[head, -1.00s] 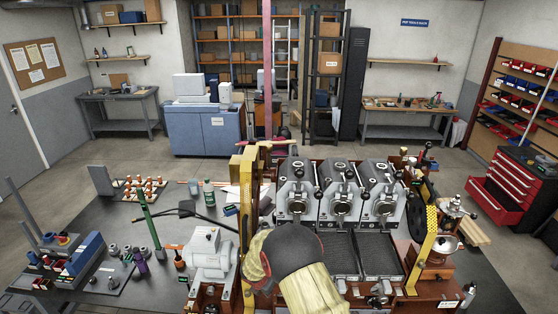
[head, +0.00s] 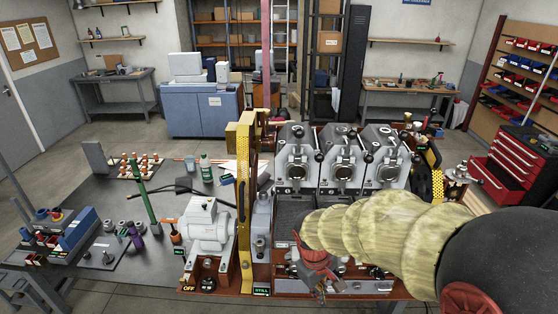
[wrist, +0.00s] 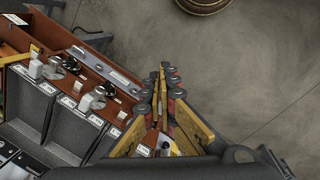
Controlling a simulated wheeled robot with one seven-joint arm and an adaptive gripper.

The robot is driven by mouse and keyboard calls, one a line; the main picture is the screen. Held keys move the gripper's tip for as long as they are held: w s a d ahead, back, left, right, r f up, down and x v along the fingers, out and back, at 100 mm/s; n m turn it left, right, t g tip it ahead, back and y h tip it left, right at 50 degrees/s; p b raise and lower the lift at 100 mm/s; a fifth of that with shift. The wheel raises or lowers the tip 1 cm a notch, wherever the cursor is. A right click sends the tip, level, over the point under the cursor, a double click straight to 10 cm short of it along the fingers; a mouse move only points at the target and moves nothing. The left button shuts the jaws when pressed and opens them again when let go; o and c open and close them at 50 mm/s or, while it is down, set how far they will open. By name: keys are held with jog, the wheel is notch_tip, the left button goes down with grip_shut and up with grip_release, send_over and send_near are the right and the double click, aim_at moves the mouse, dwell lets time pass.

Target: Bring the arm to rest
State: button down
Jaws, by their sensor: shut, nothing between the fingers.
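My arm, in a pale yellow sleeve, enters the head view from the right and reaches left across the front of the sample roaster (head: 343,168). My gripper (head: 320,290) hangs at its end, in front of the roaster's lower panel, small and partly dark. In the wrist view the two fingers of my gripper (wrist: 163,78) lie together, shut and empty. Below them and to the left are the roaster's brown front ledge (wrist: 85,72) and dark trays (wrist: 72,125). The fingers appear over the ledge's edge, with floor beyond; contact cannot be told. My sleeve hides part of the trays in the head view.
A grey motor (head: 207,230) and a yellow perforated guard (head: 243,205) stand left of the trays. A dark bench (head: 105,200) holds bottles, tools and a blue rack (head: 80,232). A red tool cabinet (head: 510,165) stands at right. Open floor (wrist: 255,75) lies beyond the ledge.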

jog(key=s+d+m+t+y+b, duration=0.1)
jog(key=s+d+m+t+b, duration=0.1)
jog(key=s+b, duration=0.6)
jog(key=s+d+m+t+b, duration=0.3)
jog(key=s+d+m+b, duration=0.2)
jog(key=s+b, duration=0.3)
jog(key=shift+d+f+y+b, duration=0.2)
jog(key=shift+d+y+b, duration=0.25)
jog(key=shift+b, duration=0.25)
